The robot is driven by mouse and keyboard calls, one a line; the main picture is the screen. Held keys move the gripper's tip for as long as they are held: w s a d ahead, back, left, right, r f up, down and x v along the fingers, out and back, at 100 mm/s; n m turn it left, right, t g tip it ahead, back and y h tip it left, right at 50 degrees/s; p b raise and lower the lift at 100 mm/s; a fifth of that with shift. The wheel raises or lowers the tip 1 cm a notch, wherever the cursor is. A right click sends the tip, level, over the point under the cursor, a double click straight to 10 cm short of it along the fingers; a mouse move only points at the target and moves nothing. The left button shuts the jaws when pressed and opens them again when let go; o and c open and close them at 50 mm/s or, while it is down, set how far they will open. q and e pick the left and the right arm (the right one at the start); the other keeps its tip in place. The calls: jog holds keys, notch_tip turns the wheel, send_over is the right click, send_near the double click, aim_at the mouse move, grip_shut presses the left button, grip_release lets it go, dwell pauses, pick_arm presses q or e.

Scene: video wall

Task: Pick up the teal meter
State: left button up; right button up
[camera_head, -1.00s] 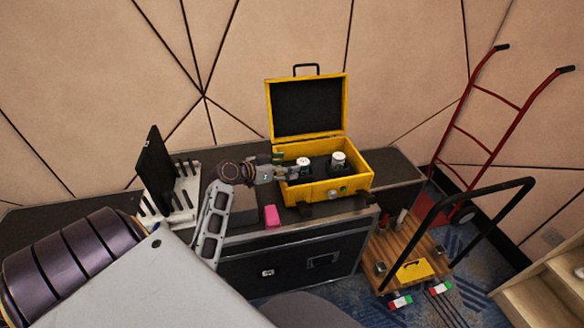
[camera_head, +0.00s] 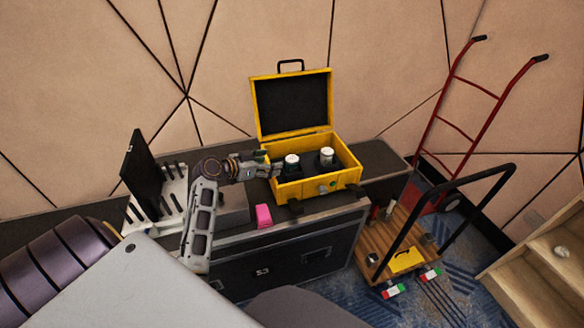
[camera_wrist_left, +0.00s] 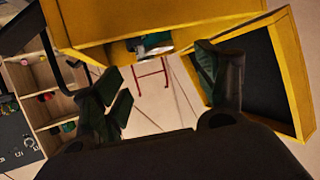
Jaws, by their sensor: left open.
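The open yellow case (camera_head: 345,175) stands on the black cabinet, its lid (camera_head: 293,105) up. Two dark round items with white tops, a left one (camera_head: 292,160) and a right one (camera_head: 327,156), stand inside. I cannot tell which, if either, is the teal meter. In the left wrist view, a teal and silver piece (camera_wrist_left: 157,42) shows at the case edge, mostly hidden. My left gripper (camera_head: 270,168) is at the case's left side, close to the left item. Its fingers (camera_wrist_left: 165,88) are apart with nothing between them. My right gripper is out of view.
A pink block (camera_head: 263,216) lies on the cabinet in front of the case. A black panel (camera_head: 150,180) and a slotted white rack (camera_head: 172,195) stand to the left. A wooden cart (camera_head: 400,240) and a red hand truck (camera_head: 480,120) stand right.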

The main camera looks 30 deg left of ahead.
aim_at(292, 159)
pick_arm(q)
jog(key=shift+x, duration=3.25)
jog(key=shift+w, duration=0.1)
jog(key=shift+x, duration=2.7)
jog(key=c, duration=1.3)
jog(key=shift+o, duration=0.2)
jog(key=shift+r, duration=0.1)
jog(key=shift+r, duration=4.95)
